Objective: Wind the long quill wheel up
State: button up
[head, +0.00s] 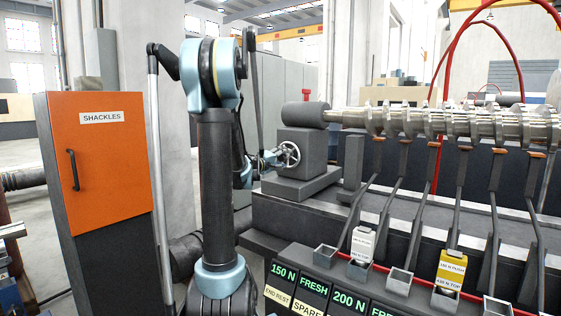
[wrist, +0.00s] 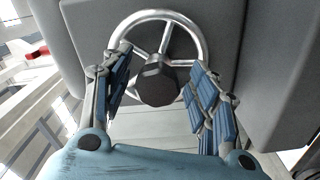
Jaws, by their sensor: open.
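A silver spoked handwheel (head: 290,154) is on the side of a grey housing (head: 299,142) under a dark grey cylinder, in the head view. I take it for the quill wheel. In the wrist view the wheel's rim (wrist: 150,14) is upright in front of my gripper, with a dark faceted hub (wrist: 157,84) at its centre. I cannot tell whether the fingers touch the rim or hub. In the head view my gripper (head: 270,159) is small beside the wheel.
The dark grey cylinder (head: 306,114) meets the end of a long metal shaft (head: 450,122) running right. An orange cabinet (head: 100,150) labelled SHACKLES stands left. Several slanted levers line the bench, with small trays (head: 326,257) and a yellow weight (head: 452,268) in front.

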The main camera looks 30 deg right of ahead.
jog(key=v, duration=1.1)
jog(key=shift+a, duration=0.3)
jog(key=shift+s+f, duration=0.1)
jog(key=shift+f, duration=0.05)
jog(key=s+a+m, duration=0.2)
jog(key=a+m, duration=0.3)
jog(key=shift+m, duration=0.3)
jog(key=x, duration=1.7)
jog(key=shift+w+d+r, duration=0.1)
jog(key=shift+r, duration=0.1)
jog(key=c, duration=1.1)
